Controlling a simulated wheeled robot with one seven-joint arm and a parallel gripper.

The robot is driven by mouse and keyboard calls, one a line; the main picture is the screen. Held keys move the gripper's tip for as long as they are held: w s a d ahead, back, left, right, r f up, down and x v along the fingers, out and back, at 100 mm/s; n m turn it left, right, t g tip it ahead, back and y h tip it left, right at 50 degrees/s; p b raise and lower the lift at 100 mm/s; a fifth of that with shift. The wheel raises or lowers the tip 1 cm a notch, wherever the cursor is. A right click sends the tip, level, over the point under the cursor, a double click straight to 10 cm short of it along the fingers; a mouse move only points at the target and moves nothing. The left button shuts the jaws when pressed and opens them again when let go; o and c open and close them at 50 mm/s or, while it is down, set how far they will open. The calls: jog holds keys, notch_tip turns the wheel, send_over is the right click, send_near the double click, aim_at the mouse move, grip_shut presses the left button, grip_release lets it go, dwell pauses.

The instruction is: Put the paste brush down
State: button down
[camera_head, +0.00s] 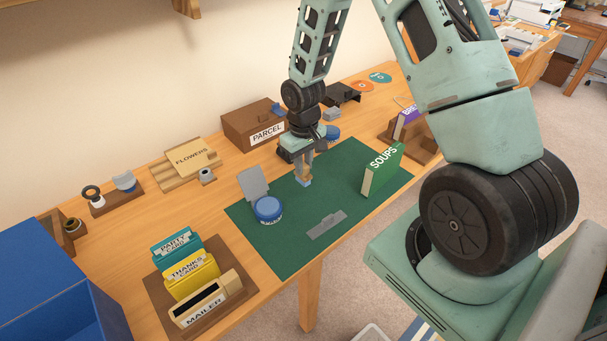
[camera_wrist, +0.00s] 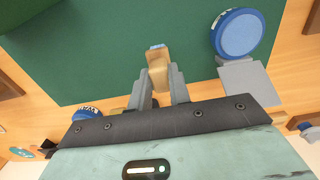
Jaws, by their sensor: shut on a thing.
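My gripper (camera_head: 304,168) is over the middle of the green mat (camera_head: 285,240) in the head view. In the wrist view my gripper (camera_wrist: 161,92) is shut on the paste brush (camera_wrist: 157,65), which has a pale wooden body and a light blue end. The brush (camera_head: 304,182) points down towards the mat. I cannot tell whether its tip touches the mat. A round blue jar (camera_head: 268,210) with a grey plate beside it stands on the left of the mat, and it also shows in the wrist view (camera_wrist: 240,35).
A green SOUPS book (camera_head: 382,171) stands on the mat's right. A grey flat piece (camera_head: 327,225) lies near its front edge. A PARCEL box (camera_head: 250,126) and a FLOWERS piece (camera_head: 190,161) are behind. A card holder (camera_head: 160,312) is front left. The mat's centre is mostly clear.

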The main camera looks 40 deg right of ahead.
aim_at(304, 173)
jog(key=shift+f, duration=1.9)
jog(key=shift+f, duration=0.2)
jog(key=c, duration=1.3)
grip_release()
jog(key=shift+r, duration=0.2)
